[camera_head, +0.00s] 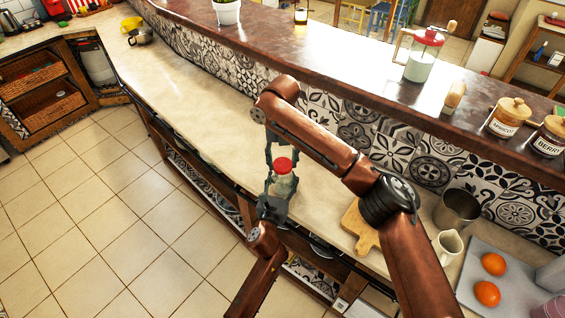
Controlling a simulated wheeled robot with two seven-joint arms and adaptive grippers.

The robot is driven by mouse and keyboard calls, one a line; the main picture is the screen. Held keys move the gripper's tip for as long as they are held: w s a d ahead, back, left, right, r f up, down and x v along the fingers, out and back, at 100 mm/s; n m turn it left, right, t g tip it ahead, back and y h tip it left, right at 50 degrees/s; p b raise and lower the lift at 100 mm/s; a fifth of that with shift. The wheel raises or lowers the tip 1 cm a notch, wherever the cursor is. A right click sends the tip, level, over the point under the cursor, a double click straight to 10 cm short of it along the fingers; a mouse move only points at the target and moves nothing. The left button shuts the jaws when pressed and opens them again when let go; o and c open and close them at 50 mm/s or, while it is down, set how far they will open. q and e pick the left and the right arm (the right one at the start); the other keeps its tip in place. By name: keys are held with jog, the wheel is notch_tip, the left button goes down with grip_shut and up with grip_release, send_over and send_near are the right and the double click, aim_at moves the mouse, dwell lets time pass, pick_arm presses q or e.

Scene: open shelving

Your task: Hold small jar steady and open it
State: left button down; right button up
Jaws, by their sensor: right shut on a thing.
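The small jar (283,186) has a clear glass body and a red lid (283,165). It appears upright at the front edge of the counter, between my two grippers. My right gripper (281,158) reaches down from above and is shut on the red lid. My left gripper (280,190) comes up from below, with its dark fingers at the jar's body. Its fingers overlap the jar, so I cannot tell whether they press on the glass. The jar's underside is hidden by the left gripper.
The pale counter (190,90) is clear to the left. To the right are a wooden board (361,228), a metal pot (457,209), a white jug (447,246) and a grey tray (480,262) with orange, round items. A raised brown ledge (330,63) holds several jars.

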aim_at(283, 164)
jog(key=shift+r, duration=0.1)
jog(key=shift+r, duration=1.95)
pick_arm(q)
jog(key=c, duration=0.8)
grip_release()
